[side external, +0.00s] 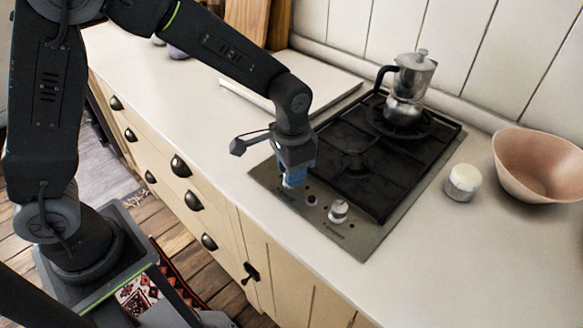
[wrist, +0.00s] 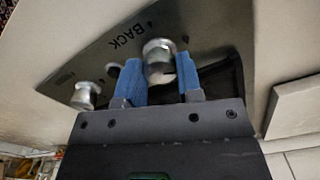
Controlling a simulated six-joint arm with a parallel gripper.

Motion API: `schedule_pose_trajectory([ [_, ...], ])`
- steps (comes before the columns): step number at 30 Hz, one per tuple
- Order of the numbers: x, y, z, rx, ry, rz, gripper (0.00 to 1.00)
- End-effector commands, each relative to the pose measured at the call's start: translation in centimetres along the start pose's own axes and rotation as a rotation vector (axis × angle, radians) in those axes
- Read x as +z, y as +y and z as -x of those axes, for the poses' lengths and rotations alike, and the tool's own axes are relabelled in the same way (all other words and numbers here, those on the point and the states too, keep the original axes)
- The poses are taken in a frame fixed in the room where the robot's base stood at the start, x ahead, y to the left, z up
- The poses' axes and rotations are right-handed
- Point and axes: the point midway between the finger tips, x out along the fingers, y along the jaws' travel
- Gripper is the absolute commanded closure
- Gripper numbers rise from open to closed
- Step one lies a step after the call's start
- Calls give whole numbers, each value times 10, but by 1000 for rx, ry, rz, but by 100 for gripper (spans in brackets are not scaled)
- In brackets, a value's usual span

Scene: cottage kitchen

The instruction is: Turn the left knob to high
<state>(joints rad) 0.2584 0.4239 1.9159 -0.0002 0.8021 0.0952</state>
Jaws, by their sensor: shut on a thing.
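The stove (side external: 385,225) is a black-grated gas hob with a grey metal control panel along its front edge. My gripper (side external: 293,180) is over the left end of that panel, its blue fingers pointing down and hiding the left knob in the side view. In the wrist view the left knob (wrist: 159,52), silver and round, sits between the two blue fingers of my gripper (wrist: 162,74), which is shut on it. The right knob (side external: 338,211) is silver and free; it also shows in the wrist view (wrist: 86,96). The left knob's setting cannot be read.
A small knob or button (side external: 311,200) sits between the two knobs. A moka pot (side external: 408,88) stands on the back burner. A white-lidded jar (side external: 463,182) and a pinkish bowl (side external: 540,165) are to the right. A pale board (side external: 300,85) lies behind my wrist.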

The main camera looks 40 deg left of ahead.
Motion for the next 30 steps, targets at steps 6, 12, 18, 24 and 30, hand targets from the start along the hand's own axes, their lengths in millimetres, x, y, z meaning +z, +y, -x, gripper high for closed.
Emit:
schedule_pose_trajectory([
  [6, 0, 0, 0, 0, 1, 165, 90],
  [12, 0, 0, 0, 0, 1, 274, 90],
  [18, 0, 0, 0, 0, 1, 333, 90],
  [24, 0, 0, 0, 0, 1, 354, 90],
  [30, 0, 0, 0, 0, 1, 355, 90],
])
